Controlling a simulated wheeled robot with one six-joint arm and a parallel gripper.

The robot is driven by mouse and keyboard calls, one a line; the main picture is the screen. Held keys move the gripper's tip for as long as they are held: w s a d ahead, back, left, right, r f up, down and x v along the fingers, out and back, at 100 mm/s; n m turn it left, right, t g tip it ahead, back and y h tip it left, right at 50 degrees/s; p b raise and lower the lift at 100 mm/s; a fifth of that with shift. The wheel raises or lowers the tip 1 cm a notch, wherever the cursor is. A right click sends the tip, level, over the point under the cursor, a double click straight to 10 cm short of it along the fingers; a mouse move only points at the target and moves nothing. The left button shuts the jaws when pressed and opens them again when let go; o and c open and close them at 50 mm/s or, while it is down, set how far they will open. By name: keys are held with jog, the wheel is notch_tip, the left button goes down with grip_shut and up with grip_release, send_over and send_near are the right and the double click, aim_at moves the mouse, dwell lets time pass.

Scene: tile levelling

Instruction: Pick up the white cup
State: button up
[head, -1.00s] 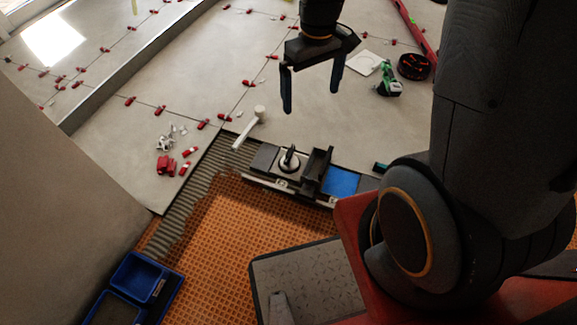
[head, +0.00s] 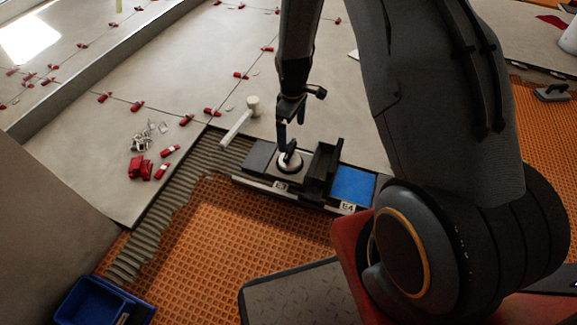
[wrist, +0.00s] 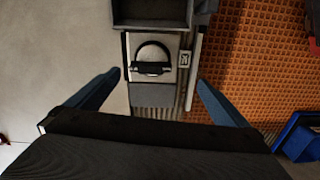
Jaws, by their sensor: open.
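No drinking cup shows. The nearest match is a round white suction cup (head: 289,166) with a black handle, sitting on the dark tool tray (head: 314,205). In the wrist view its dark arched handle (wrist: 152,47) and black crossbar lie ahead, between the lines of my two fingers. My gripper (head: 283,144) is above the suction cup, and in the head view one finger overlaps its handle. In the wrist view my gripper (wrist: 159,80) is open, fingers wide apart, with nothing held. Contact cannot be told. Part of the white disc is hidden by the handle.
A black open box (head: 322,171) and a blue pad (head: 353,185) sit right of the suction cup. A white mallet (head: 240,120) lies to its left. Red clips (head: 140,168) lie further left. A blue bin (head: 90,302) stands at lower left. Orange matting (head: 250,240) is clear in front.

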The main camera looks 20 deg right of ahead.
aim_at(290, 147)
jog(key=shift+n, duration=0.6)
jog(key=f+b, duration=0.1)
jog(key=f, duration=0.2)
jog(key=w+f+b, duration=0.1)
jog(key=f, duration=0.2)
jog(key=w+f+b, duration=0.1)
jog(key=f, duration=0.2)
jog(key=shift+w+f, duration=0.1)
jog(key=shift+w, duration=0.05)
jog(key=shift+d+f+b, duration=0.1)
jog(key=shift+f+b, duration=2.6)
jog(key=shift+f, duration=1.3)
jog(key=shift+c, duration=0.4)
jog(key=c, duration=1.1)
jog(key=shift+r, duration=0.1)
jog(key=shift+c, duration=0.2)
notch_tip(290, 147, up, 10)
jog(key=p, duration=0.5)
jog(key=shift+p, duration=0.3)
notch_tip(290, 147, up, 7)
jog(key=p, duration=0.5)
